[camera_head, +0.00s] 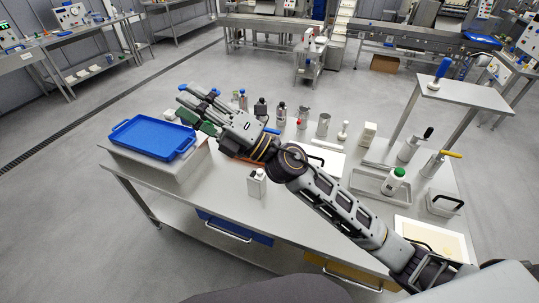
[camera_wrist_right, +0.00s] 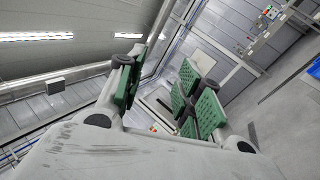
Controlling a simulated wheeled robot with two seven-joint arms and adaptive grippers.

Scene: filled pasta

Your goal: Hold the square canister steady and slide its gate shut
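A small white square-sided canister (camera_head: 257,187) stands upright on the near part of the table, left of my right forearm. Its top has a small dark part; I cannot tell whether that is the gate or how it is set. A second cream box-shaped container (camera_head: 368,134) stands at the table's far side. My right gripper (camera_head: 194,107) is raised above the table's far left, apart from both. In the right wrist view its green-padded fingers (camera_wrist_right: 158,92) are spread with nothing between them. My left gripper is in neither view.
A blue tray (camera_head: 152,138) lies on a raised grey block at the table's left end. Several bottles and metal cups line the far edge. A metal tray (camera_head: 380,186) and a green-capped bottle (camera_head: 394,181) are at right. The front left tabletop is clear.

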